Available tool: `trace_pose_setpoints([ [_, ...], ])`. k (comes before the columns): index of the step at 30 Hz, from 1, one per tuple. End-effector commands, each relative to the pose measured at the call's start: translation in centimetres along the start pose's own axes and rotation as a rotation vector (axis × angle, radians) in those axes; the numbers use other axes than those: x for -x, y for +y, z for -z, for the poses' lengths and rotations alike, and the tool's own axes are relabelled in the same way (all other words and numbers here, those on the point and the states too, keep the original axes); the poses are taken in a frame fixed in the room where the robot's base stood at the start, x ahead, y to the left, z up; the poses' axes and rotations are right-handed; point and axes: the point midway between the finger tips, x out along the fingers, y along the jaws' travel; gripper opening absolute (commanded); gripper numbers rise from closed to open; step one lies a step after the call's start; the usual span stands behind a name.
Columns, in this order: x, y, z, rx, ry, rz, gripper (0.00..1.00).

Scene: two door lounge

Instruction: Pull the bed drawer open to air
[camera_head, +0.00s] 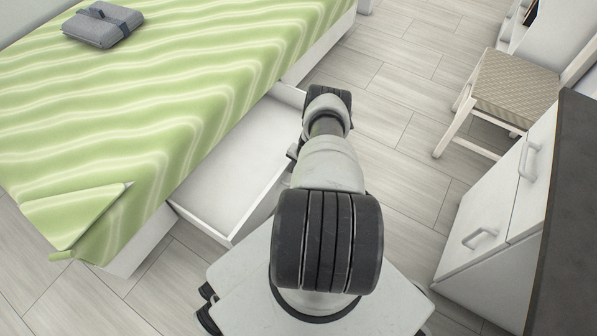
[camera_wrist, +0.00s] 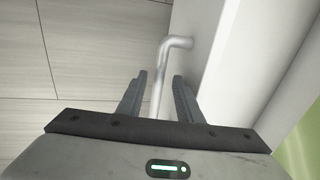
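The white bed drawer (camera_head: 222,196) stands pulled out from under the bed (camera_head: 150,110) in the head view. The visible part of its inside is empty; my arm covers part of its front. In the wrist view, the drawer's silver bar handle (camera_wrist: 178,43) stands off a white front panel (camera_wrist: 222,60). My gripper (camera_wrist: 159,78) is open, with its two dark fingers on either side of the handle bar. Gaps show between the bar and both fingers. In the head view my arm hides the handle and most of the gripper.
A white cabinet (camera_head: 490,225) with handles and a dark top (camera_head: 575,200) stands at the right. A chair (camera_head: 510,85) with a woven seat is at the upper right. Bare plank floor (camera_head: 405,110) lies between bed and chair. A folded grey item (camera_head: 102,25) lies on the bed.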

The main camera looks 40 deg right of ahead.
Motion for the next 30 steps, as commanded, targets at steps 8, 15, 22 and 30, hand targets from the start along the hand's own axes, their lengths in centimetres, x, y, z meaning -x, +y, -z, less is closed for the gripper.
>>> trace_pose_setpoints([
  [8, 1.2, -0.1, 0.0, -0.001, -0.001, 0.0, 0.33],
  [15, 6.5, -0.1, 0.1, -0.002, 0.0, 0.0, 0.33],
  [22, 12.1, -0.1, 0.1, -0.001, 0.001, 0.001, 0.33],
  [30, 16.4, -0.1, 0.0, 0.0, 0.0, 0.0, 0.33],
])
